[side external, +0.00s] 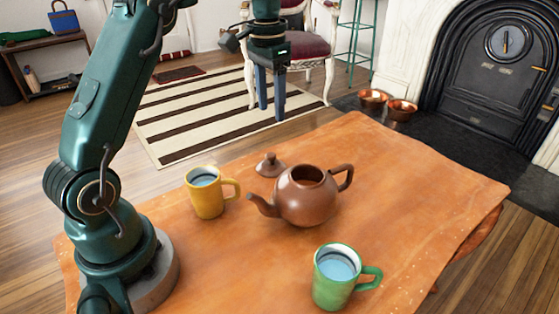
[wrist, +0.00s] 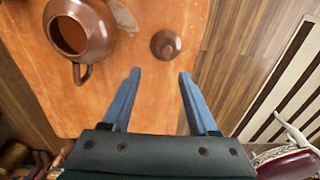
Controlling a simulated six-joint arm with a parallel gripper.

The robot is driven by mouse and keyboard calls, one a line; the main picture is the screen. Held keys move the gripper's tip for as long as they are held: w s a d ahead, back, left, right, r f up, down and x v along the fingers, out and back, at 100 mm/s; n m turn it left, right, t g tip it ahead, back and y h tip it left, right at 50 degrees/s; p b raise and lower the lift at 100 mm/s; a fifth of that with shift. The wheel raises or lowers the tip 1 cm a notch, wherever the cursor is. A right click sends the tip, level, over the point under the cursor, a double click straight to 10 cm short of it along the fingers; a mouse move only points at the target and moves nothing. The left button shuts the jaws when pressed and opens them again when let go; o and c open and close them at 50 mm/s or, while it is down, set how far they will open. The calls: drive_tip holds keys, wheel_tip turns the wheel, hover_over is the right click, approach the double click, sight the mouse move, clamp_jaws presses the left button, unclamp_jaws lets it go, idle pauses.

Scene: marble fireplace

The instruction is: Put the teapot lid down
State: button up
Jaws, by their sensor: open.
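The brown teapot lid (side external: 270,165) lies knob up on the table, behind the teapot and near the table's far edge. It also shows in the wrist view (wrist: 165,44), beyond my fingertips and apart from them. The brown teapot (side external: 305,197) stands upright and uncovered, its spout to the left and its handle to the right. In the wrist view the teapot (wrist: 80,30) is at the upper left with its opening showing. My gripper (side external: 271,115) is raised above and behind the lid, pointing down. Its blue fingers (wrist: 160,75) are apart with nothing between them.
The orange-brown table (side external: 420,180) has free room at the right. A yellow mug (side external: 207,195) stands left of the teapot and a green mug (side external: 335,280) stands in front, both holding liquid. A white chair (side external: 310,50) and copper bowls (side external: 402,109) are beyond the table.

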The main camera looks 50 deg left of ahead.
drive_tip(key=s+d+r+t, duration=0.2)
drive_tip(key=s+d+r, duration=0.2)
drive_tip(key=s+d, duration=0.1)
drive_tip(key=s+d+f+t, duration=0.1)
drive_tip(key=s+d+f, duration=0.1)
drive_tip(key=s, duration=0.4)
drive_tip(key=s+d+f+t, duration=0.1)
drive_tip(key=s+d+t, duration=0.1)
drive_tip(key=s+d, duration=0.3)
drive_tip(key=shift+s+d+f, duration=0.25)
drive_tip(key=shift+s+f, duration=0.1)
drive_tip(key=shift+s, duration=0.85)
